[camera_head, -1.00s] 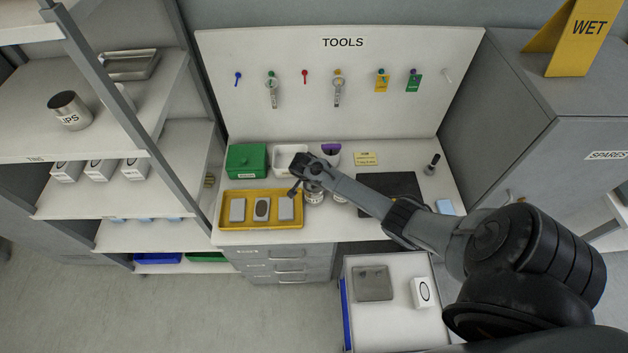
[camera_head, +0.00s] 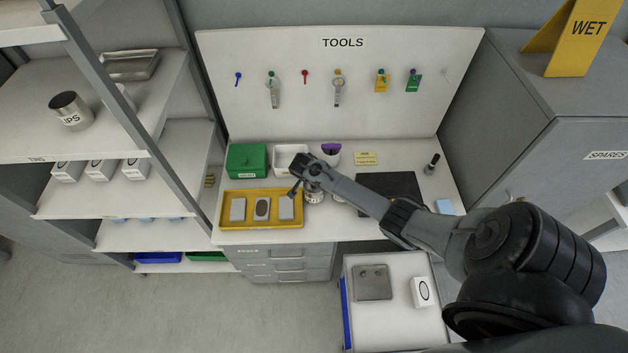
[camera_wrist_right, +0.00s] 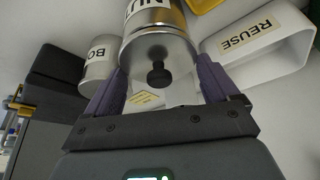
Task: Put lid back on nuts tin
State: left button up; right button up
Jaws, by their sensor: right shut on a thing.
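The nuts tin (camera_wrist_right: 152,16) is a silver can with a white label, seen from its top end in the right wrist view. Its round metal lid (camera_wrist_right: 160,48) with a black knob (camera_wrist_right: 157,75) lies in line with the tin's top. I cannot tell whether a gap is left between them. My right gripper (camera_wrist_right: 163,80) has its purple fingers on either side of the lid and is shut on it. In the head view my right gripper (camera_head: 297,190) is low over the bench at the yellow tray's right end, largely hiding the tin. My left gripper is not in view.
Beside the nuts tin are a second labelled tin (camera_wrist_right: 99,62) and a white REUSE bin (camera_wrist_right: 262,45). The yellow tray (camera_head: 236,225) with grey blocks is close on the left. A green box (camera_head: 246,160) and a dark mat (camera_head: 388,184) are also on the bench.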

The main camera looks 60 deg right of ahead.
jog(key=o, duration=0.8)
jog(key=shift+r, duration=0.15)
jog(key=shift+r+p, duration=0.9)
jog(key=shift+p, duration=0.25)
jog(key=shift+r+p, duration=2.45)
jog(key=shift+p, duration=0.15)
jog(key=shift+c, duration=0.4)
jog(key=c, duration=0.5)
grip_shut()
